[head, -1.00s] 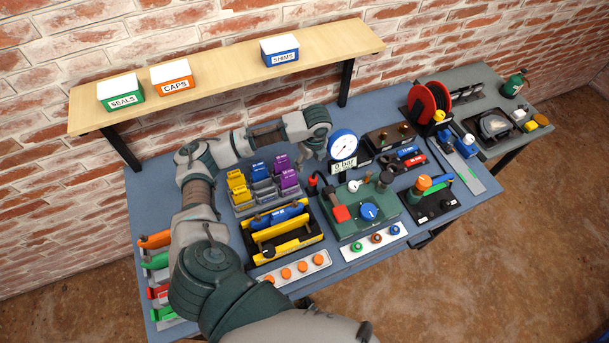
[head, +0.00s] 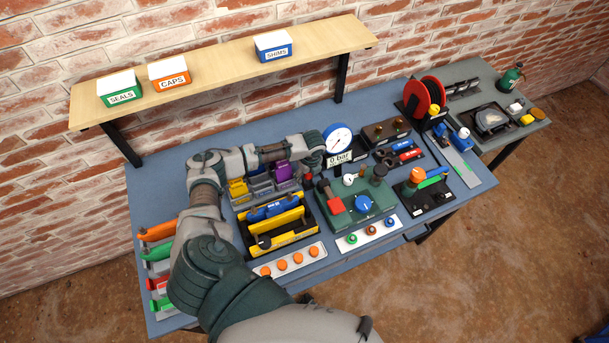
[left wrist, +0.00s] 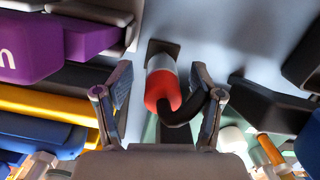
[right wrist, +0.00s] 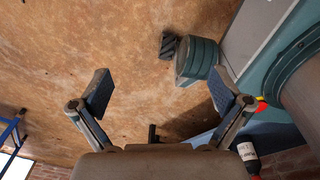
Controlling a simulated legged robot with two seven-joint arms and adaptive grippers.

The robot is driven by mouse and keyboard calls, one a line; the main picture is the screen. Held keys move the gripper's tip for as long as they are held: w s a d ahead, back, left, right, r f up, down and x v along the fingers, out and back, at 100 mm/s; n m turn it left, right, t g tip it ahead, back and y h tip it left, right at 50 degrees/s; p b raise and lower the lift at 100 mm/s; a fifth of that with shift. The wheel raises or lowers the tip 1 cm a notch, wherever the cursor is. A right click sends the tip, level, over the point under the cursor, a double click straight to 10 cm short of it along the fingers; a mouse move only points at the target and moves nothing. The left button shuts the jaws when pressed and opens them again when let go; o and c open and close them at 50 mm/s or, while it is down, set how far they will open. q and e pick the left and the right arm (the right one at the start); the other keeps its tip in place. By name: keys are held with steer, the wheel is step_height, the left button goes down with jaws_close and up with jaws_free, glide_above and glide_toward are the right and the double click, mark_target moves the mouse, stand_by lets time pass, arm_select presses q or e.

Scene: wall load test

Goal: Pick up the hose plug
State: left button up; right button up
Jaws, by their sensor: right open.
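The hose plug (left wrist: 160,88) shows in the left wrist view as a red and pale cylinder with a black hose bending off its near end. Its far end meets a small dark plate. My left gripper (left wrist: 162,80) is open, with one finger on each side of the plug and a visible gap to it. In the head view my left gripper (head: 312,162) points down just below the pressure gauge and mostly hides the plug. My right gripper (right wrist: 165,88) is open and empty, over brown floor in the right wrist view.
The pressure gauge (head: 338,140) stands close to my left wrist. A green block (head: 380,208) with knobs and a yellow-framed tray (head: 285,240) are close by. A shelf (head: 210,68) with labelled boxes runs behind.

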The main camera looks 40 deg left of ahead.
arm_select(q)
steer(key=d, duration=0.1)
steer(key=d+r, duration=0.1)
steer(key=shift+w+d, duration=0.1)
steer(key=shift+d, duration=0.25)
steer(key=shift+c, duration=0.4)
steer(key=shift+d, duration=0.15)
steer(key=c, duration=0.4)
steer(key=shift+a, duration=0.2)
steer(key=c, duration=0.4)
steer(key=a, duration=0.2)
steer(key=shift+s+a+f, duration=0.15)
steer(key=shift+s+a, duration=0.15)
steer(key=shift+s, duration=0.1)
jaws_close()
steer(key=shift+w+a+f, duration=0.1)
steer(key=shift+a+f, duration=0.05)
steer(key=shift+a, duration=0.05)
steer(key=shift+w+f, duration=0.15)
steer(key=shift+d, duration=0.4)
steer(key=shift+r, duration=0.45)
step_height(320, 180, up, 8)
steer(key=shift+w+r, duration=0.1)
steer(key=shift+d+r, duration=0.1)
steer(key=shift+r, duration=0.5)
arm_select(e)
steer(key=shift+a+f, duration=0.15)
steer(key=shift+f, duration=0.1)
